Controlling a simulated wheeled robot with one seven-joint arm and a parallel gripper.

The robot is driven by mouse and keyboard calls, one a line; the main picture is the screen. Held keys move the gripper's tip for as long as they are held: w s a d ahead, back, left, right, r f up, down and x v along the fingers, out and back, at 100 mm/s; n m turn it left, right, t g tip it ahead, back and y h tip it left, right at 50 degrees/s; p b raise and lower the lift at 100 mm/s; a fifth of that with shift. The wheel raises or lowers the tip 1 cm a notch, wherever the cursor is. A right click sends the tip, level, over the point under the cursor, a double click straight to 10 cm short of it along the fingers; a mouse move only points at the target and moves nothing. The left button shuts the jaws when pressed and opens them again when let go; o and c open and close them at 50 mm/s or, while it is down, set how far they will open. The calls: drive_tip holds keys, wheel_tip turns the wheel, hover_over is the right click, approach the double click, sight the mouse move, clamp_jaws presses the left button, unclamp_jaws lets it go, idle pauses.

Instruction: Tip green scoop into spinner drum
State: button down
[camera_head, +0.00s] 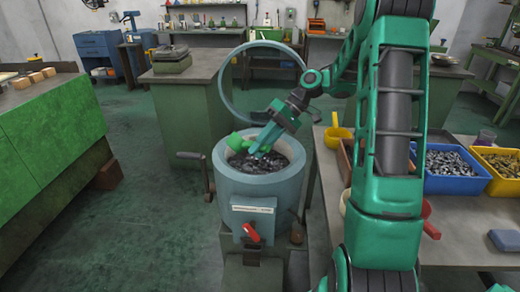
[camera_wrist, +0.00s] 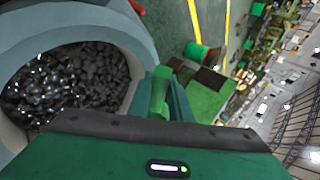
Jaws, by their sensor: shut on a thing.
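The spinner drum (camera_head: 263,193) is a blue-grey round tub, open at the top, with dark small parts (camera_wrist: 70,85) inside. Its ring-shaped lid (camera_head: 225,95) stands raised behind it. My gripper (camera_head: 262,146) is over the drum's mouth, shut on the green scoop (camera_head: 238,142). The scoop lies over the left part of the opening, and I cannot tell whether anything is in it. In the wrist view the scoop's green handle (camera_wrist: 160,92) shows between the fingers, beside the drum wall (camera_wrist: 140,50); its bowl is hidden there.
On the right bench stand a yellow scoop (camera_head: 338,131), a blue bin (camera_head: 455,183) and a yellow bin (camera_head: 507,186) with metal parts. A green cabinet (camera_head: 50,135) stands left; floor between is clear.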

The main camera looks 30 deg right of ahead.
drive_tip(key=shift+s+a+r+t+h, duration=0.15)
drive_tip(key=shift+a+r+h, duration=0.4)
drive_tip(key=shift+h, duration=1.2)
drive_tip(key=shift+a+r+t+h, duration=0.2)
drive_tip(key=shift+a+r+h, duration=0.3)
drive_tip(key=shift+h, duration=1.2)
drive_tip(key=shift+s+a+r+t+h, duration=0.15)
drive_tip(key=shift+a+r+h, duration=0.35)
drive_tip(key=shift+h, duration=1.25)
drive_tip(key=shift+d+r, duration=0.15)
